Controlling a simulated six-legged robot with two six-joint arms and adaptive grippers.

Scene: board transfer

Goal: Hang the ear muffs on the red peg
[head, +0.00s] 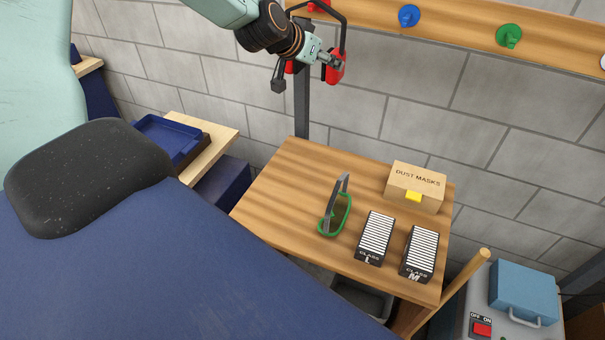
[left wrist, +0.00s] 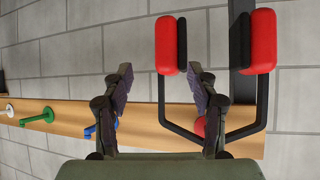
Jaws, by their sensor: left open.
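The ear muffs (head: 336,68), with red cups and a black angular headband, are at the top of the head view. The headband passes around the red peg (head: 317,5) on the wooden board, and the cups hang below it. The left wrist view shows the ear muffs (left wrist: 262,42) upside down, with the red peg (left wrist: 200,126) inside the band. My left gripper (head: 307,74) is open at the ear muffs. In the left wrist view one cup appears between the fingers of my left gripper (left wrist: 160,75); contact cannot be told. My right gripper is not in view.
The peg board (head: 455,22) also has a blue peg (head: 408,16) and a green peg (head: 508,36). A dark post (head: 302,110) stands behind the ear muffs. Below, a wooden table (head: 290,185) holds goggles (head: 337,212), a dust mask box (head: 415,185) and two black boxes.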

